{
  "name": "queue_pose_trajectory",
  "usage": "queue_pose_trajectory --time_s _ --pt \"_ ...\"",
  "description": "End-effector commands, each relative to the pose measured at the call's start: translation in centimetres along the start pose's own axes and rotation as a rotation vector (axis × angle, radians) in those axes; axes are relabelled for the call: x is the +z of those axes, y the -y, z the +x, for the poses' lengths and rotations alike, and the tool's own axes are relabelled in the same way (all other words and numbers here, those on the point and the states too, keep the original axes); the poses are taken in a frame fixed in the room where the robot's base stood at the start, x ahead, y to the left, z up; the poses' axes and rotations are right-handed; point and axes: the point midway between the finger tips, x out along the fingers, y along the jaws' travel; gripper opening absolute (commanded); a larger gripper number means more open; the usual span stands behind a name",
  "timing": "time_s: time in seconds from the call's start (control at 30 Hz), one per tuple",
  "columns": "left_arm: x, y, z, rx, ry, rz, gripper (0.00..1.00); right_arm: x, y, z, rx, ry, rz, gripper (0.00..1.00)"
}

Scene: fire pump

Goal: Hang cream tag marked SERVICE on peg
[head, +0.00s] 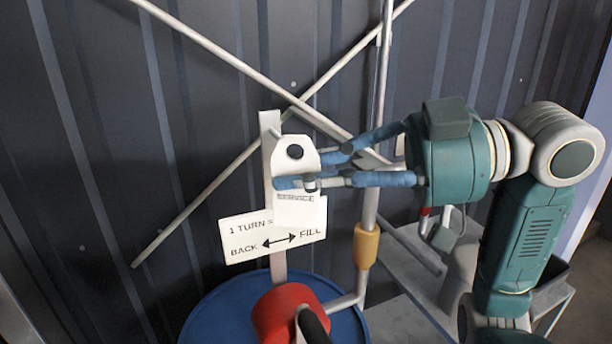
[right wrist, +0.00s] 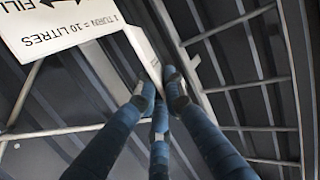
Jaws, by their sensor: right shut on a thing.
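The cream tag marked SERVICE (head: 297,208) hangs upright in front of the upper post (head: 268,135). Its rounded top has a dark round spot; I cannot tell whether this is the open hole or a peg end in it. My right gripper (head: 306,171) comes in from the right and is shut on the tag below that spot. In the right wrist view the blue fingers (right wrist: 163,92) close at a thin pale edge, probably the tag seen edge-on. The peg is not clearly visible. My left gripper is not in view.
A white sign (head: 248,238) with a double arrow, BACK and FILL is just below the tag. Below are a red cylinder (head: 290,312) with a dark handle and a blue drum (head: 215,318). An upright pipe with an orange sleeve (head: 366,246) stands right of the sign. Diagonal bars cross the wall behind.

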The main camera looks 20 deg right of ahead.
Motion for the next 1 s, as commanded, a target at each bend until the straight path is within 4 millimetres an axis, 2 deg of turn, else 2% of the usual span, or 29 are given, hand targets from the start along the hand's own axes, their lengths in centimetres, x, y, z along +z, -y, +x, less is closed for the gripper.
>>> queue_pose_trajectory --time_s 0.37,1.0 --pt "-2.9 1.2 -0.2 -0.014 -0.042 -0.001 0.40 -0.1 -2.0 1.2 -0.001 0.000 0.001 0.00" --pt "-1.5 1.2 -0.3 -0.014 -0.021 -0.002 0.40 0.1 -5.1 3.0 0.000 0.001 0.001 0.00"
